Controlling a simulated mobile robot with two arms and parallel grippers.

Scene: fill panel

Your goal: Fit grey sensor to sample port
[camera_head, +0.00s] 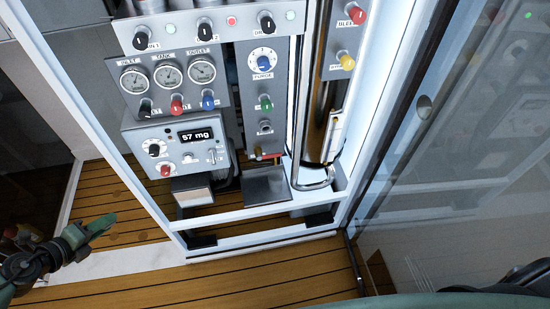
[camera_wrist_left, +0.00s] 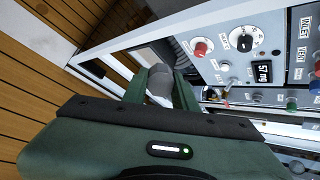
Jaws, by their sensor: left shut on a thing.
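My left gripper (camera_head: 92,229) is at the lower left in the head view, outside the panel frame and well apart from the panel. In the left wrist view its green fingers are closed on a grey rounded piece (camera_wrist_left: 160,83), which looks like the grey sensor. In the head view I cannot make the sensor out clearly. The panel's middle column has a small round fitting (camera_head: 265,127) below a green knob; it may be the sample port, but its label is too small to read. My right gripper is not in view.
A grey box with a "57 mg" display (camera_head: 197,135) and three gauges (camera_head: 168,75) fill the panel's left. A white frame post (camera_head: 95,125) stands between my left gripper and the panel. A glass door (camera_head: 450,150) stands at the right. Wooden floor (camera_head: 125,215) is open around the gripper.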

